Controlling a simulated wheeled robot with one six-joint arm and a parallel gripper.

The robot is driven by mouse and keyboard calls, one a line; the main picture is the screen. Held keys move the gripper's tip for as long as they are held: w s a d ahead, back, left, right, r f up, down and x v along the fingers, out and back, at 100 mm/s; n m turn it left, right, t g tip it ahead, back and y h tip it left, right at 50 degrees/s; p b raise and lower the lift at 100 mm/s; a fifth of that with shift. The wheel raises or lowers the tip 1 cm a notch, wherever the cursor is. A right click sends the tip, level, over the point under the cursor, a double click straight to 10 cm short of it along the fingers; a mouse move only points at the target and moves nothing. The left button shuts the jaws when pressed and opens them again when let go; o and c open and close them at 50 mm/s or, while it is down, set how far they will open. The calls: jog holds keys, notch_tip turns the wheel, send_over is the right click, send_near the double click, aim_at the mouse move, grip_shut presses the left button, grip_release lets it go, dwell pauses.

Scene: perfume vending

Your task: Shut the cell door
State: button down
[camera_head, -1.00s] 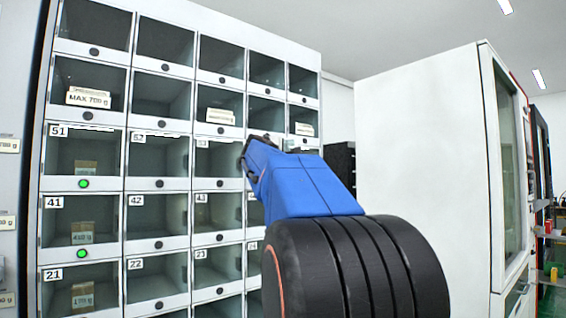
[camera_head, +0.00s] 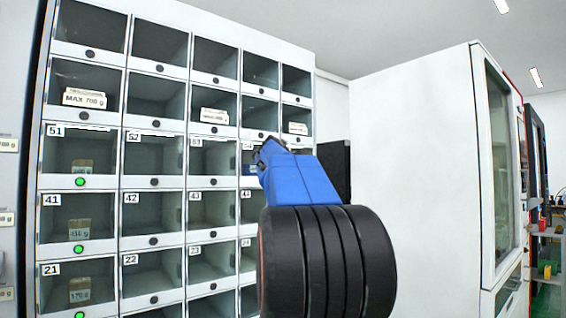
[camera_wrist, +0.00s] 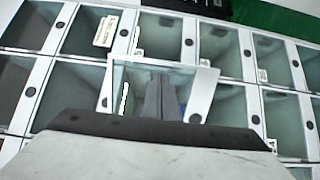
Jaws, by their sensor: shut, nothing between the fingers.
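The cell door (camera_wrist: 205,95) shows in the wrist view as a clear pane with a pale frame and a dark round knob. It stands out of line with its neighbours, so it looks partly open. A grey and blue shape shows in its pane, perhaps a reflection of my gripper. My gripper (camera_head: 268,148) is shut and empty, in front of the fourth column in the row of cells 51 and 52. It partly hides that cell in the head view. In the wrist view my gripper's dark edge lies just below the door; whether they touch cannot be told.
The cabinet (camera_head: 121,190) holds rows of clear-fronted cells, several with small boxes inside. Green lights glow at cells 51, 41 and 21. A tall white cabinet (camera_head: 415,165) with a glass side stands to the right, a gap away.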

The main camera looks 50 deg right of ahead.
jog(key=w+d, duration=0.7)
jog(key=w, duration=0.1)
jog(key=shift+d, duration=0.4)
jog(key=shift+w, duration=0.15)
dwell(0.3)
